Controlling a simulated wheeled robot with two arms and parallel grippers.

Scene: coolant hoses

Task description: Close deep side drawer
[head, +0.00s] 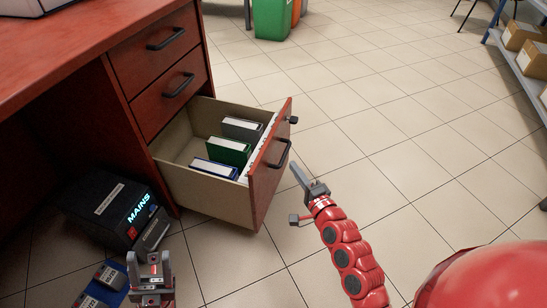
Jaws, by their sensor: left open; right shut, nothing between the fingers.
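The deep side drawer (200,185) is the bottom drawer of a red-brown desk, pulled well out. Its red front panel (265,190) faces right and carries a dark handle (277,153) and a small dark knob near the top far corner. Several binders, among them a green one (228,152), lie inside. My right gripper (300,176) is shut and empty, its fingertips just right of the drawer's front near the handle; a small gap seems to show between them. My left gripper (151,265) is open and empty, low at the bottom left, in front of a black box.
Two closed drawers (160,68) sit above the open one. A black box (115,212) marked MAINS stands on the floor under the desk, with a blue tray (103,290) near it. Bins (272,18) and a shelf (515,62) stand farther back. The tiled floor right of the drawer is clear.

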